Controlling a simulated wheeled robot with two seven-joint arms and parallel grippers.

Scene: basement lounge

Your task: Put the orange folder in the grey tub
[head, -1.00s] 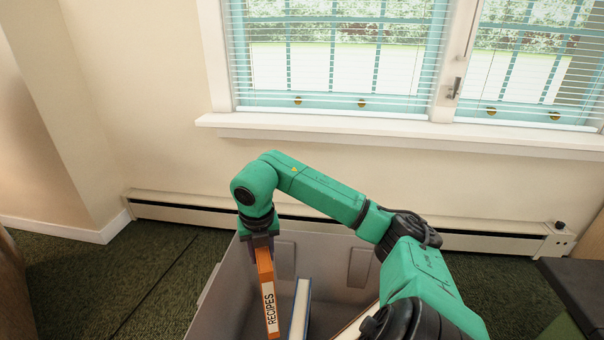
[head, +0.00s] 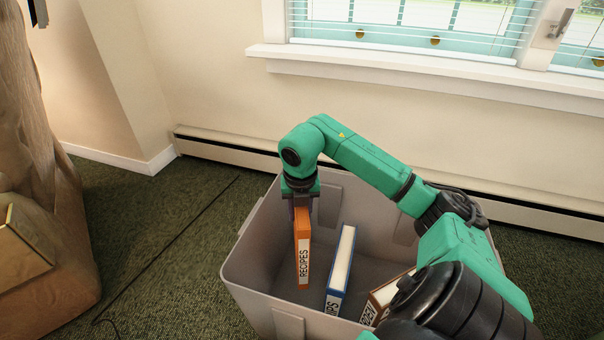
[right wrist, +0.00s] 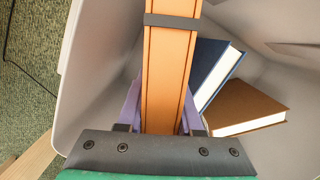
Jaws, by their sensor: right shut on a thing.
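The orange folder (head: 302,250), with a white label reading RECIPES, hangs upright inside the grey tub (head: 243,270) near its left wall. My right gripper (head: 301,203) is shut on its top end. In the right wrist view the orange folder (right wrist: 168,70) runs between the two purple fingers of my right gripper (right wrist: 160,118). The grey tub's pale wall (right wrist: 95,70) lies around it there. I cannot tell whether the folder's lower end touches the tub floor. My left gripper is not in view.
A blue book (head: 341,272) and a brown book (head: 385,295) are in the tub, right of the folder; both show in the right wrist view. A wooden piece of furniture (head: 40,220) stands at the left. A baseboard heater (head: 230,150) runs along the wall behind.

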